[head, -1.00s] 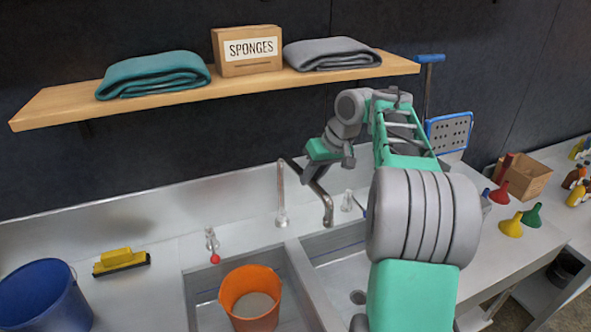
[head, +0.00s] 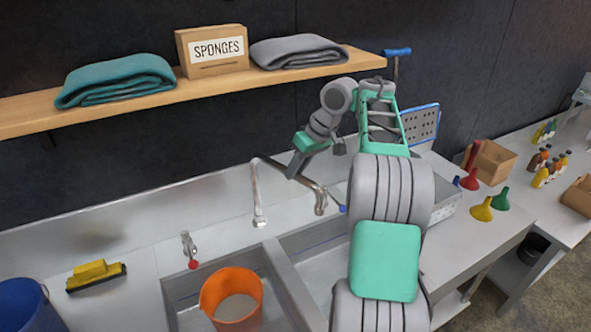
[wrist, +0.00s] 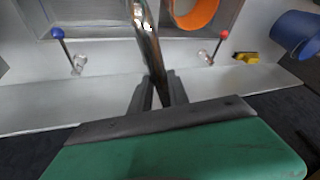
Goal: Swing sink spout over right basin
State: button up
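The chrome sink spout (head: 290,172) rises from its base on the back deck, and its arm reaches right. Its down-turned tip (head: 320,207) shows at the back of the right basin (head: 318,262), right of the divider. My gripper (head: 297,160) is at the spout's arm. In the wrist view its two dark fingers (wrist: 158,88) lie on either side of the spout pipe (wrist: 148,45) and look closed on it. The left basin (head: 182,292) holds an orange bucket (head: 232,297). My arm hides part of the right basin.
A shelf (head: 215,88) with towels and a sponges box hangs above. A red-knobbed tap (head: 190,250) and a blue-knobbed tap (wrist: 72,55) flank the spout. A yellow brush (head: 95,275) and blue bucket (head: 25,305) stand left. Funnels (head: 484,208) stand right.

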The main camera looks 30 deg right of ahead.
jog(key=o, duration=0.4)
jog(key=shift+o, duration=0.2)
jog(key=shift+r, duration=0.25)
jog(key=s+d, duration=0.8)
jog(key=s, duration=0.1)
jog(key=shift+d+r, duration=0.25)
jog(key=shift+d, duration=0.15)
jog(key=shift+w, duration=0.1)
